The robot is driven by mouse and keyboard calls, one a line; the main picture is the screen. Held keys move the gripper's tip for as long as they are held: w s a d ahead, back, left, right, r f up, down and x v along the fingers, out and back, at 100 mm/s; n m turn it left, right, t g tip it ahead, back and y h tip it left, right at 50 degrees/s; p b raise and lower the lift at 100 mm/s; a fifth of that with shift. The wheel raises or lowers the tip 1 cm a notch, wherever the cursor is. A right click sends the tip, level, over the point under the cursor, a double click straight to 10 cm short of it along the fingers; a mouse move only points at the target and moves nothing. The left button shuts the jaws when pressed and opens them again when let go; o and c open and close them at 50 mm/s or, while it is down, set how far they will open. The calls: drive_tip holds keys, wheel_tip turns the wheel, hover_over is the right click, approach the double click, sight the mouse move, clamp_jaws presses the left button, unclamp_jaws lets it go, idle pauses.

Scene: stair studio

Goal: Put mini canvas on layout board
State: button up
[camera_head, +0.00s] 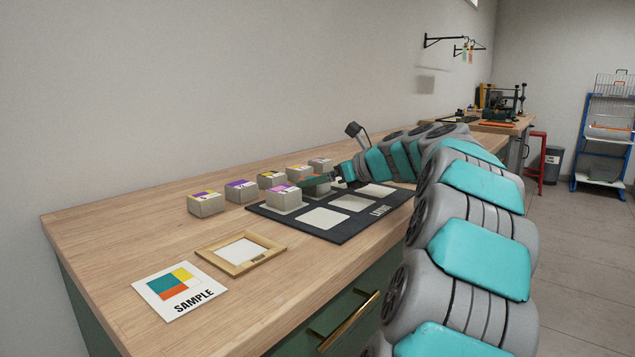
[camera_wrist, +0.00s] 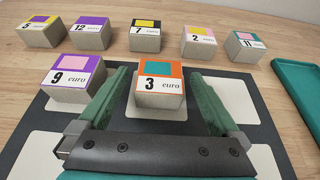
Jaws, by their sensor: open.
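Small pale blocks with coloured, priced tops look like the mini canvases. The orange-and-teal "3 euro" block (camera_wrist: 160,83) sits upright on a white square of the dark layout board (camera_wrist: 22,107); the board also shows in the head view (camera_head: 291,228). My gripper (camera_wrist: 162,72) is open, with one green finger on each side of this block and gaps between. In the head view, my gripper (camera_head: 316,181) is low over the board's far part. The purple-and-pink "9 euro" block (camera_wrist: 75,79) stands on the board to the left, outside the left finger; it also shows in the head view (camera_head: 284,197).
Several more priced blocks stand in a row behind the board, such as the "7 euro" one (camera_wrist: 146,36). A teal tray-like object (camera_wrist: 297,85) lies at the right. A wooden frame (camera_head: 216,254) and a SAMPLE card (camera_head: 180,291) lie near the front. Other white squares are bare.

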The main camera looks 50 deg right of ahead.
drive_tip(key=v, duration=1.1)
drive_tip(key=shift+s, duration=0.15)
